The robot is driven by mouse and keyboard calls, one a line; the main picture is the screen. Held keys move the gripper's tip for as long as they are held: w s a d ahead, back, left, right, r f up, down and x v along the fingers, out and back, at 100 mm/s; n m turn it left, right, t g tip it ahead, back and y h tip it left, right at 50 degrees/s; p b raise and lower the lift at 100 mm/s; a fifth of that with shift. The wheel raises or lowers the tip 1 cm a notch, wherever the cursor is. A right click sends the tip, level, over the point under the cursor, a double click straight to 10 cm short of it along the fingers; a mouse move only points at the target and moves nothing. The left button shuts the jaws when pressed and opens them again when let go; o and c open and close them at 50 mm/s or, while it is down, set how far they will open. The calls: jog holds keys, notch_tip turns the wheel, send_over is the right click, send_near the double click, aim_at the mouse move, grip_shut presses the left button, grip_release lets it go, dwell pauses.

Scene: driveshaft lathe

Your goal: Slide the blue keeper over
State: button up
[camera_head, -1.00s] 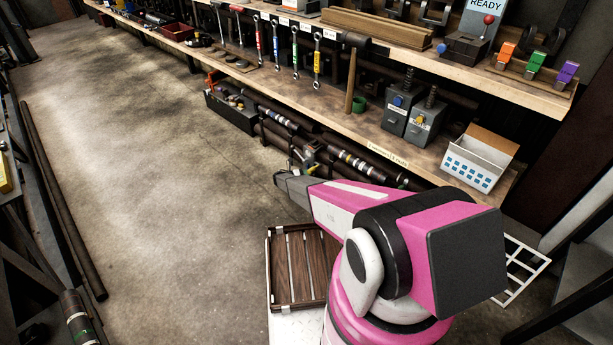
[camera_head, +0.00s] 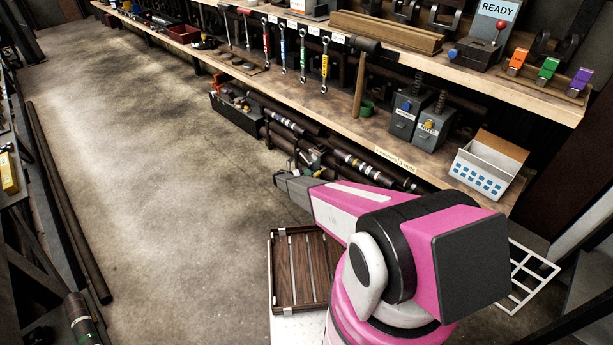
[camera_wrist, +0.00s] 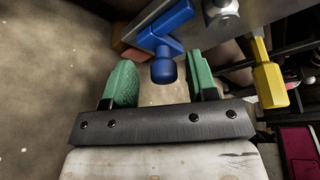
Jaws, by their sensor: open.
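A gap shows between the knob and each fingertip, and nothing is held. In the head view my arm reaches toward the lower shaft rack under the bench, and its own links largely hide the gripper and keeper there.
A yellow handle (camera_wrist: 270,85) and a round metal bolt head (camera_wrist: 222,14) lie right of the keeper. Dark shafts (camera_head: 362,163) lie under the wooden bench (camera_head: 290,92). A slatted wooden tray (camera_head: 287,268) is beside my arm.

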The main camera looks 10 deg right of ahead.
jog(key=v, duration=1)
jog(key=shift+a, duration=0.1)
jog(key=s+d+r+m+g+y, duration=0.2)
jog(key=s+d+r+m, duration=0.25)
jog(key=s+r, duration=0.3)
jog(key=s+d+r+m+g+y, duration=0.2)
jog(key=s+d+r+m, duration=0.3)
jog(key=r, duration=0.4)
jog(key=s+d+r+m+g+y, duration=0.2)
jog(key=s+d+r+m, duration=0.1)
jog(key=s+r+m, duration=0.4)
jog(key=s+d+r+m+y, duration=0.1)
jog(key=s+r+m+y, duration=0.7)
jog(key=s+r+m, duration=0.9)
jog(key=s+r, duration=0.7)
jog(key=s, duration=0.1)
jog(key=shift+d+t+y, duration=0.3)
jog(key=shift+d+t, duration=0.1)
jog(key=shift+s, duration=0.1)
